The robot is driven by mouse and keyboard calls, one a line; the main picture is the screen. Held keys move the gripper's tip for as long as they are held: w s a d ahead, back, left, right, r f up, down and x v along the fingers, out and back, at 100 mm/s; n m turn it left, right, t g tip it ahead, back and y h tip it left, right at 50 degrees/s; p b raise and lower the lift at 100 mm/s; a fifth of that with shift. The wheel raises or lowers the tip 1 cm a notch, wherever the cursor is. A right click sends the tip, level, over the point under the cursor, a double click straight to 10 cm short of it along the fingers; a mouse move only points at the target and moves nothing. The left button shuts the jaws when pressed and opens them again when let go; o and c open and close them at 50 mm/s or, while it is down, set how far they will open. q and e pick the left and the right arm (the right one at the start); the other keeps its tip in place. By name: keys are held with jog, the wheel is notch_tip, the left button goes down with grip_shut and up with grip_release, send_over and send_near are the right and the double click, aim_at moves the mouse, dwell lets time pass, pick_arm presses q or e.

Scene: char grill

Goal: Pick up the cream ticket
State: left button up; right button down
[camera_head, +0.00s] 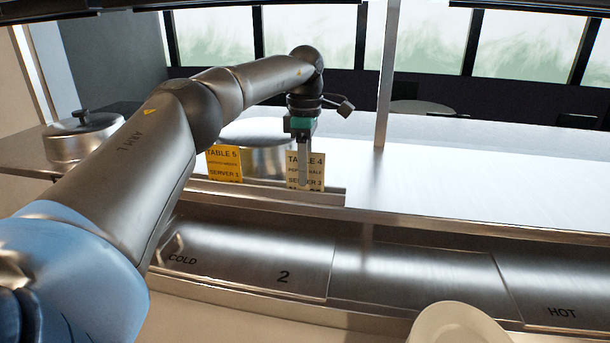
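The cream ticket (292,160) reads "TABLE 4" and "SERVER 3" and stands upright in the metal ticket rail (262,190) on the counter. My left gripper (304,184) points down right in front of it, and its fingers cover part of the lettering. I cannot tell whether the fingers are apart or touch the ticket. A yellow ticket (223,163), reading "TABLE 5" and "SERVER 1", stands in the same rail to the left. My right gripper is not in view.
A lidded pot (82,140) stands at the left, and a round metal vessel (262,158) is behind the tickets. Steel covers marked COLD (225,265) and HOT (560,290) lie below the ledge. A white plate (458,325) is at the front. The counter to the right is clear.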

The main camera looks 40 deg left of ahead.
pick_arm(q)
grip_shut()
jog(key=shift+r, duration=0.1)
dwell(0.7)
